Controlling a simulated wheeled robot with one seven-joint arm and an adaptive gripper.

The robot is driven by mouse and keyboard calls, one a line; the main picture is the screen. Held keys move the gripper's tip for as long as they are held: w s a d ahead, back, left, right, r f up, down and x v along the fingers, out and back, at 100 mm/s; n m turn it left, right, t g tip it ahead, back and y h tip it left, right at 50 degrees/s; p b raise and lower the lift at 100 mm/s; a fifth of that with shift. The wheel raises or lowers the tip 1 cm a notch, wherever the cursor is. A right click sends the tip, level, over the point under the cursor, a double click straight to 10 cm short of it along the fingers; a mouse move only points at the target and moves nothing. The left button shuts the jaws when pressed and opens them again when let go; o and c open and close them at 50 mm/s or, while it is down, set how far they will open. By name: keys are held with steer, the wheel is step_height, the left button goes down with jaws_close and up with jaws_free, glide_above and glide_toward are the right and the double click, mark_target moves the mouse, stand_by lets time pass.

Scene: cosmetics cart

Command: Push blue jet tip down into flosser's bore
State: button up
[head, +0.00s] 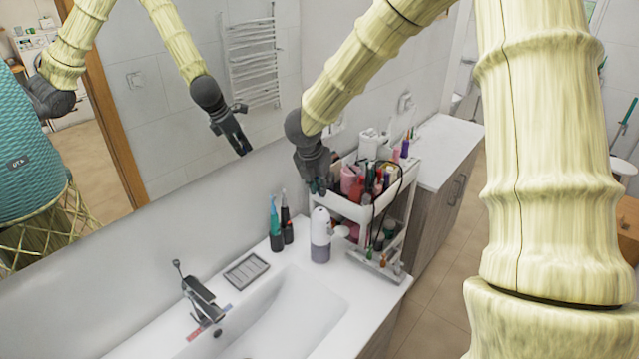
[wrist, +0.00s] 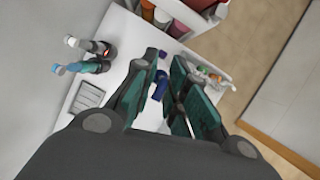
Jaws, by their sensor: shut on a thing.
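My gripper (head: 318,184) hangs from the arm above the counter, pointing down, beside the cosmetics cart. In the wrist view its two dark green-padded fingers (wrist: 166,72) are close around a small dark blue piece (wrist: 160,86), which looks like the jet tip. The tip is too small to make out in the head view. A white upright device with a grey-violet lower part (head: 320,232), which looks like the flosser, stands on the counter below my gripper, a gap apart. Its bore cannot be seen. In the wrist view the fingers hide most of what lies below.
Two electric toothbrushes (head: 281,222) stand left of the flosser, near a soap dish (head: 246,270). The filled white cart (head: 345,206) is close behind and right. The tap (head: 203,300) and basin (head: 285,315) are in front. A mirror (head: 180,120) lines the wall.

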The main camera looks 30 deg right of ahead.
mark_target(322, 209)
steer(key=shift+f+b, duration=1.2)
steer(key=shift+f, duration=0.6)
steer(key=shift+s+f+b, duration=0.1)
steer(key=shift+f+b, duration=1.15)
steer(key=shift+b, duration=0.05)
stand_by(1.1)
steer(key=o, duration=0.8)
steer(key=shift+c, duration=0.2)
steer(key=shift+r, duration=0.1)
steer(key=v, duration=1.2)
